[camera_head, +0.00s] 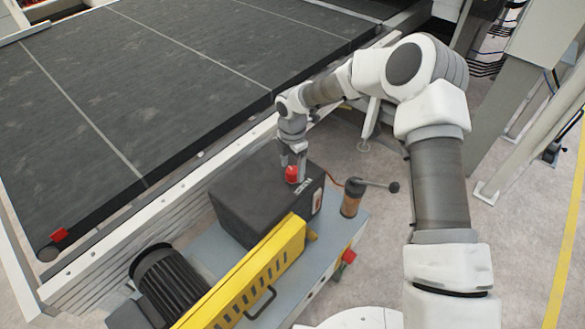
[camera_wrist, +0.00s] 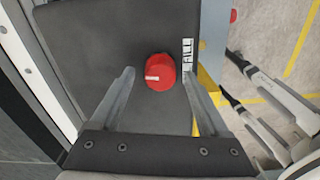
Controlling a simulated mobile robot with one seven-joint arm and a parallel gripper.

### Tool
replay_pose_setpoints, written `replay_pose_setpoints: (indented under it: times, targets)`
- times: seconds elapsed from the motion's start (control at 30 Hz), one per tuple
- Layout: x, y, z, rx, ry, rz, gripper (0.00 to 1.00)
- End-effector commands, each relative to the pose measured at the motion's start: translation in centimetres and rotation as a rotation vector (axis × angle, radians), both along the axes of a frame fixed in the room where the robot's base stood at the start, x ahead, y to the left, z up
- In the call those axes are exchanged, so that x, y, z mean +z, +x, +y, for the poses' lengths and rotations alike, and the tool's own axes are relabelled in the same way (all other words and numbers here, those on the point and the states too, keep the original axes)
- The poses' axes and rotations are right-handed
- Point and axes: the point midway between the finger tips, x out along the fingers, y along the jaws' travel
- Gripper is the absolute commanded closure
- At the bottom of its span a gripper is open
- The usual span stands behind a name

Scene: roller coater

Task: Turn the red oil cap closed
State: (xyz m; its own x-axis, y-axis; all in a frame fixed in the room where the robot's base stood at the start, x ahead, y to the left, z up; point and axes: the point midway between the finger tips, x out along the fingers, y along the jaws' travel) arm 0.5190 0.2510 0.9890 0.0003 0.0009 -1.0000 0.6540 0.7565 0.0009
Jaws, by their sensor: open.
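The red oil cap (camera_head: 291,174) sits on top of a dark grey box (camera_head: 240,205). In the wrist view the red cap (camera_wrist: 160,72) is round, with a short white mark on its left half. A white label reading FILL (camera_wrist: 187,55) lies on the box just right of it. My gripper (camera_head: 294,172) points down at the cap. In the wrist view my gripper (camera_wrist: 158,75) is open, with one finger on each side of the cap and a visible gap on both sides. Whether the fingertips are level with the cap is unclear.
A yellow slotted guard (camera_head: 250,275) and a black finned motor (camera_head: 168,280) stand in front of the box. A lever with a black knob (camera_head: 392,187) stands to its right. A wide dark conveyor (camera_head: 150,90) runs behind. Open floor lies at right.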

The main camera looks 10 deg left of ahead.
Motion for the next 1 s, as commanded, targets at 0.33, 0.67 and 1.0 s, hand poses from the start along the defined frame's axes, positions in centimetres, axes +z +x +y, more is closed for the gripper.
replay_pose_setpoints:
  times: [0.33, 0.67, 1.0]
  targets:
    - [-1.7, 0.0, 0.0, -0.002, 0.000, -0.001, 0.21]
    - [-1.7, 0.0, 0.0, -0.001, 0.000, -0.001, 0.52]
    - [-1.7, 0.0, 0.0, -0.001, 0.001, -0.001, 1.00]
